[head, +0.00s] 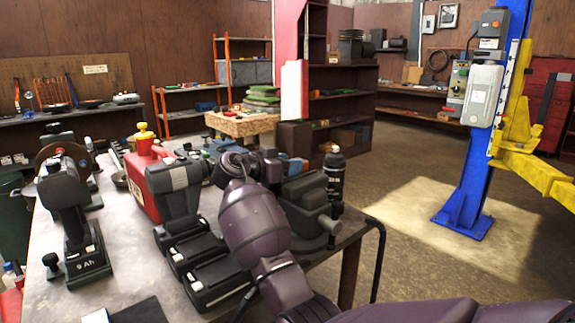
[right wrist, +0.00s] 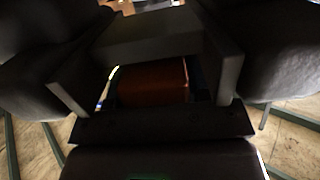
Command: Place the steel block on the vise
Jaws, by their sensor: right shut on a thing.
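My right arm reaches up and left across the workbench (head: 110,262). Its gripper (head: 262,163) is beside and above the dark vise (head: 305,203), whose screw handle faces the front right. The gripper is mostly hidden behind my wrist in the head view. In the right wrist view, a dark grey flat-faced block (right wrist: 155,42) spans between the fingers; it looks like the steel block, and the gripper is shut on it. Dim light hides its edges, and I cannot tell whether it touches the vise. My left gripper is out of view.
Black battery tools (head: 180,205) stand close left of my arm, with a red can (head: 142,182) behind and another tool (head: 70,205) farther left. A black bottle (head: 335,174) stands right of the vise. Open floor lies beyond, before a blue lift post (head: 483,150).

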